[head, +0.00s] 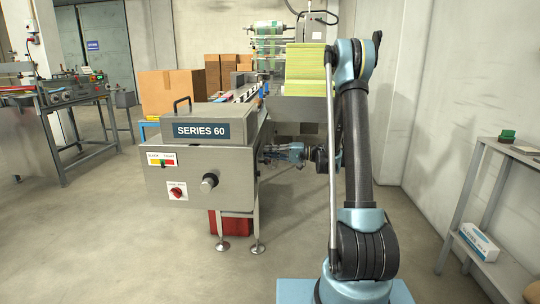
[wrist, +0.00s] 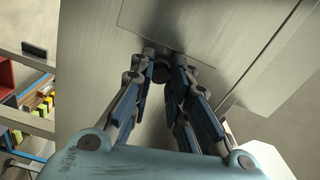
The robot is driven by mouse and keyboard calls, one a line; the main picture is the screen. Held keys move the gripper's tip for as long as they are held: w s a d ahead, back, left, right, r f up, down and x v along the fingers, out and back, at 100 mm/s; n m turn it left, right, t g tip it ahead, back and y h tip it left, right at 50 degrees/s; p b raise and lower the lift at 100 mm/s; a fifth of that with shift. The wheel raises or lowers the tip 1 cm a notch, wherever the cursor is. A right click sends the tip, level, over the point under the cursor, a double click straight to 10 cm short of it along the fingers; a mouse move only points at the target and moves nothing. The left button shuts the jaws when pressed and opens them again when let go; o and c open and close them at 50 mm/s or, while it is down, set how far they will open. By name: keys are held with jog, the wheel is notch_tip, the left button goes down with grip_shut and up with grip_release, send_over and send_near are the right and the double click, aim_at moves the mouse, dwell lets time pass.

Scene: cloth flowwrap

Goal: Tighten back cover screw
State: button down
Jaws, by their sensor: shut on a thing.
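The flow-wrap machine (head: 205,178) is a grey metal cabinet with a "SERIES 60" label on its hood. My gripper (head: 268,153) is at the right side of the machine in the head view, its fingertips close to the panel. In the wrist view, my gripper (wrist: 163,65) is shut on a small dark round screw knob (wrist: 161,73). The knob sits at the lower edge of a metal cover plate (wrist: 195,25). The fingers hide the knob's sides, and I cannot tell how far in the screw sits.
Cardboard boxes (head: 172,92) stand behind the machine. A metal shelf (head: 490,185) with a white box (head: 479,241) stands on the right. A red box (head: 228,222) lies under the machine. The floor at the front left (head: 110,250) is clear.

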jog(key=m, duration=0.9)
jog(key=shift+f, duration=0.1)
jog(key=shift+m, duration=0.3)
jog(key=shift+s, duration=0.1)
jog(key=c, duration=1.5)
grip_release()
jog(key=d, duration=1.2)
jog(key=shift+s, duration=0.1)
